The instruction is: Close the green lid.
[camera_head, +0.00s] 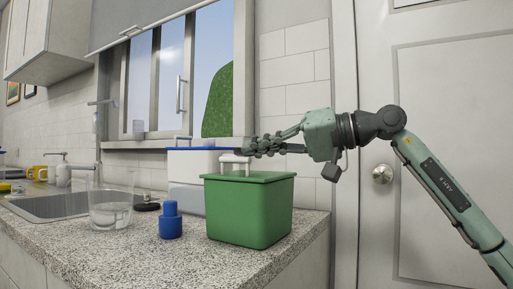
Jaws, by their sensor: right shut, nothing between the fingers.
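A green box (250,215) stands on the counter near its right end. Its green lid (265,177) lies flat across the top, and I see no clear gap under it. A white handle (235,158) shows just above the lid. My right gripper (249,147) reaches in from the right, level, with its fingers shut and empty. Its tips are above the lid, near the white handle; whether they touch anything is unclear. My left gripper is not in view.
A white container with a blue top (193,165) stands behind the box. A blue bottle (170,222) and a clear vessel (110,205) stand to the left, near a sink (50,206). The counter (180,263) in front is clear.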

